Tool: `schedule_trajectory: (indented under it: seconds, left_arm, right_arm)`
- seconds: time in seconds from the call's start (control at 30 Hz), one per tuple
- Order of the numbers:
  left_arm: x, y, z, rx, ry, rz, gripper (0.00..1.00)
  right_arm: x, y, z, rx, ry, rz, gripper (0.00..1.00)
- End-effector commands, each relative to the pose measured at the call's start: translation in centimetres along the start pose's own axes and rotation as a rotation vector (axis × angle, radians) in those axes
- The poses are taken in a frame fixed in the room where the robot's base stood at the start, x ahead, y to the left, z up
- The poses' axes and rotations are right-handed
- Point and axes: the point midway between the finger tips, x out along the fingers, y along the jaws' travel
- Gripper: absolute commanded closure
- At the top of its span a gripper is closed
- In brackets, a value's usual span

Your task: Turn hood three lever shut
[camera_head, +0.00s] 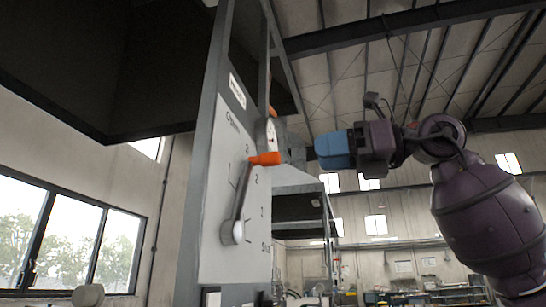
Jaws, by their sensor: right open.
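A pale upright panel (215,200) in a grey frame carries a lever (241,205) with a white round hub low down and an orange handle (264,159) at its upper end. The lever points up and slightly right. Small marks run down the panel, with what looks like OPEN near the top and SHUT near the bottom; the label above is too small to read. My right gripper (321,152), with blue fingers, is open to the right of the orange handle, apart from it and at about its height. My left gripper is out of view.
Another orange handle (272,111) with a white hub shows behind the panel's right edge. A large dark hood (130,70) hangs at upper left. Windows (70,235) line the left wall. Shelves and benches (420,290) stand far back; the space around my right gripper looks open.

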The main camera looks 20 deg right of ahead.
Motion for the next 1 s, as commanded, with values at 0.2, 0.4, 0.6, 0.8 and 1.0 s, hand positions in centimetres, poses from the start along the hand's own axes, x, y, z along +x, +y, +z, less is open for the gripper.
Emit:
schedule_trajectory:
  seconds: [0.2,0.4,0.6,0.8,1.0]
  left_arm:
    - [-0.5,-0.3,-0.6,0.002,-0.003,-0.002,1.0]
    - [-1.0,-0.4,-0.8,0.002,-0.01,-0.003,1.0]
    - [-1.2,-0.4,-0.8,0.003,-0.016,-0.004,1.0]
    - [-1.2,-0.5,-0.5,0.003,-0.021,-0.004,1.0]
    - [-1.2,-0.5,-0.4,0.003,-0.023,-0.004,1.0]
  right_arm:
    - [3.8,0.1,0.2,0.001,0.0,0.005,0.48]
    - [7.0,0.1,0.2,0.0,0.0,0.005,0.48]
    - [8.8,0.1,0.1,0.0,-0.002,0.004,0.48]
    - [9.4,0.1,0.1,0.0,-0.002,0.002,0.48]
    - [9.4,0.1,0.0,0.0,-0.002,0.002,0.48]
